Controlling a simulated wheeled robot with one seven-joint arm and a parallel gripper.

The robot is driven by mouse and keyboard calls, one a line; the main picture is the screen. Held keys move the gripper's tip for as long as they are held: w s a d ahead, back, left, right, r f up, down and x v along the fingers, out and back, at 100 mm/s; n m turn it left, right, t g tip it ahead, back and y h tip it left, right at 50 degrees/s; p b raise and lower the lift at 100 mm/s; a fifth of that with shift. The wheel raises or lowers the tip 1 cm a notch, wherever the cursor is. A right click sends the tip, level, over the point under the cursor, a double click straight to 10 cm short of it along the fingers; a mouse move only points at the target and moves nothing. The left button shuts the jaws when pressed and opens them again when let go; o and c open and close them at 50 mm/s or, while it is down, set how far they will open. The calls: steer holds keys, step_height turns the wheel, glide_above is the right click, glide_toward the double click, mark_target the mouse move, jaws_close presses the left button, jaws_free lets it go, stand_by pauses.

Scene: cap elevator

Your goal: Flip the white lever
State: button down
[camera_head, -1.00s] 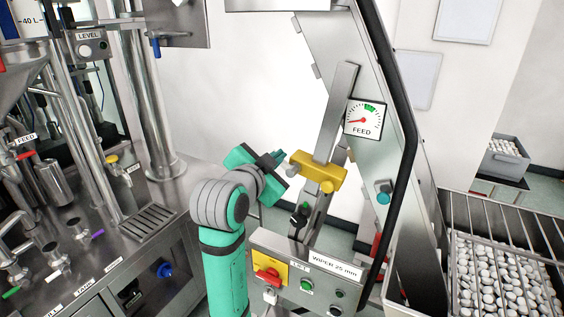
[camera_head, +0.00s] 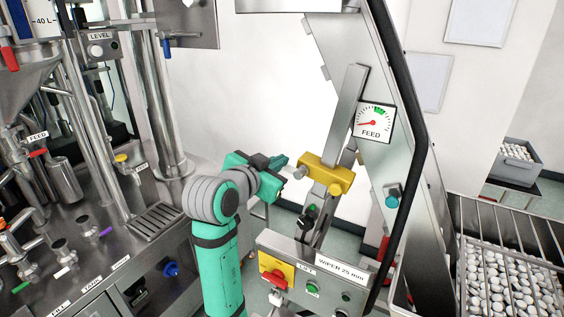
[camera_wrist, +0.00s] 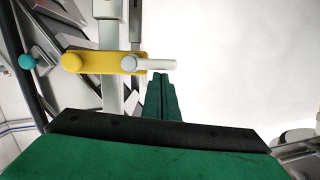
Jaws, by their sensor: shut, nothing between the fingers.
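My gripper (camera_head: 281,161) is shut and empty. In the head view its tips are just left of the yellow block (camera_head: 326,174) on the feed chute and near the block's pale grey pin (camera_head: 301,172). In the wrist view the shut fingers (camera_wrist: 160,78) point at this pin (camera_wrist: 150,64); whether they touch it I cannot tell. Another white handle (camera_head: 53,272) is on the left machine. I cannot tell which is the white lever.
The control panel (camera_head: 340,290) marked WIPER 25 mm stands below the yellow block. A FEED gauge (camera_head: 373,122) is on the chute. Tanks and valves fill the left. A caged bin of caps (camera_head: 512,290) is at right. The space before the white wall is free.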

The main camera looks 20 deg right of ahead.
stand_by(0.3)
steer(key=s+a+r, duration=0.6)
steer(key=s, duration=0.1)
step_height(320, 180, down, 21)
steer(key=w+a+n+t+y, duration=0.2)
steer(key=a+n+t, duration=0.1)
steer(key=n, duration=0.4)
steer(key=s+a+f+n+t+y, duration=0.1)
steer(key=s+a+f+n+y, duration=0.1)
steer(key=s+f, duration=0.45)
steer(key=s+a+f+n+y, duration=0.2)
steer(key=s+f+n, duration=0.1)
steer(key=f, duration=0.7)
steer(key=s+a+f+n+y, duration=0.1)
steer(key=s+a+f+y, duration=0.1)
steer(key=s+f, duration=0.45)
steer(key=s+a+f+y, duration=0.2)
steer(key=s+f, duration=0.1)
steer(key=s, duration=0.6)
steer(key=s+r+m, duration=0.1)
steer(key=s, duration=1.8)
steer(key=shift+a+r+y, duration=0.3)
steer(key=shift+a+r, duration=0.1)
